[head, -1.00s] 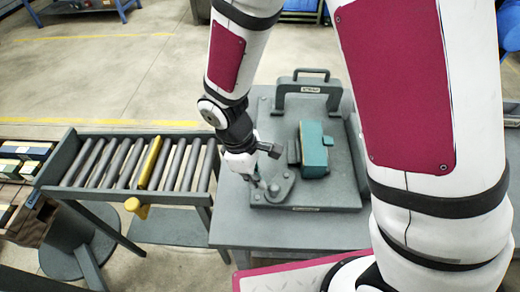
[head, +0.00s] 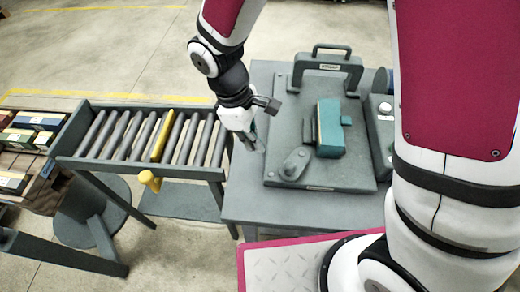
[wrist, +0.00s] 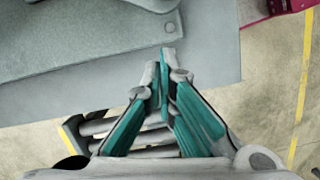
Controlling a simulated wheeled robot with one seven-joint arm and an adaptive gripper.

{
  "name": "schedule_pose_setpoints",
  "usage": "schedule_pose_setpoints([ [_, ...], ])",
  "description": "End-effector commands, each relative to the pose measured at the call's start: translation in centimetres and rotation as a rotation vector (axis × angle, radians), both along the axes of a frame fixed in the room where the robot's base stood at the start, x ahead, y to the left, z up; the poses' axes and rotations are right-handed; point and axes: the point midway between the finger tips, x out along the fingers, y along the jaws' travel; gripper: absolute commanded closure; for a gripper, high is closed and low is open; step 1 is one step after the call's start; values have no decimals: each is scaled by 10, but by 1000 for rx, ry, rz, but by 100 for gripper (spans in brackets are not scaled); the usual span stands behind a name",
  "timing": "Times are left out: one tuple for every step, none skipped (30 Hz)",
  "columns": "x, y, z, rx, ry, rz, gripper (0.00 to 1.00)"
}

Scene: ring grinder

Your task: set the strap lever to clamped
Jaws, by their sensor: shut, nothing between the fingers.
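A grey lever-shaped piece (head: 295,164) lies on the front left part of the grey base plate (head: 345,183); I take it for the strap lever, but cannot read its setting. A teal block (head: 331,128) with a yellowish edge stands on the plate behind and right of it. My gripper (head: 256,147) is left of the plate, above the table, apart from the lever. In the wrist view my gripper's teal-sided fingers (wrist: 167,55) meet at their tips with nothing between them. The lever cannot be made out in that view; a plate corner (wrist: 150,28) shows.
A grey box with round knobs (head: 382,125) is to the right, partly hidden by my arm. A roller conveyor (head: 140,135) with one yellow roller stands left. The table's (head: 250,205) front left is bare.

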Motion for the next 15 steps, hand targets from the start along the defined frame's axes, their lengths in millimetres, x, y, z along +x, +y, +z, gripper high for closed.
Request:
schedule_pose_setpoints([
  [2,3,10,4,-4,2,100],
  [3,5,15,3,-4,2,100],
  [4,7,23,4,-4,2,100],
  [4,8,28,3,-3,1,100],
  [4,9,32,3,-2,2,100],
  [5,10,37,2,-1,2,100],
  [5,10,41,2,-3,2,100],
  [6,11,44,2,-1,2,100],
  [6,12,47,1,-1,2,100],
  [6,12,49,1,0,2,100],
  [6,13,51,1,0,2,100],
  [6,13,52,0,0,2,100],
  [6,13,53,1,1,2,100],
  [6,13,54,0,2,2,100],
  [6,13,55,0,2,2,100],
])
